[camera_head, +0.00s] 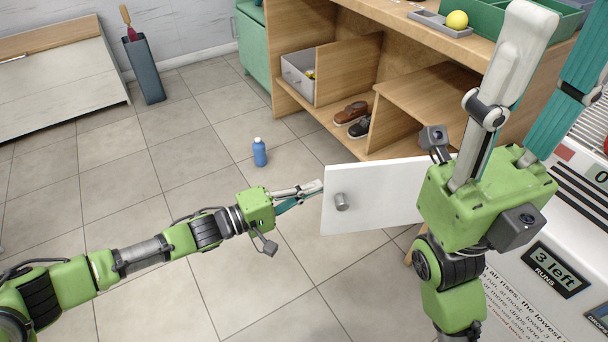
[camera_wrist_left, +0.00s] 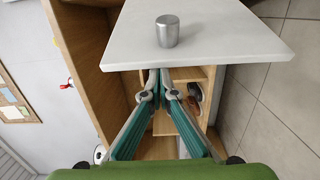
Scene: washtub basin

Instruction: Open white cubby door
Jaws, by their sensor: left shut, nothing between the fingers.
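The white cubby door (camera_head: 375,208) stands swung out from the wooden cubby, with its grey cylindrical knob (camera_head: 341,202) facing me. My left gripper (camera_head: 318,187) is shut and empty, its fingertips at the door's free left edge. In the left wrist view the door (camera_wrist_left: 220,45) and knob (camera_wrist_left: 167,31) are above the closed fingertips (camera_wrist_left: 160,78), which reach the door's near edge; I cannot tell whether they touch it. My right gripper (camera_head: 562,45) is open and empty, its fingers raised at the right. Its body hides the door's right end.
The cubby unit (camera_head: 415,88) has open compartments with shoes (camera_head: 352,114) and a grey bin (camera_head: 298,76). A blue bottle (camera_head: 259,153) stands on the tiled floor behind my left gripper. A white machine (camera_head: 570,235) is at the right. The floor at centre left is clear.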

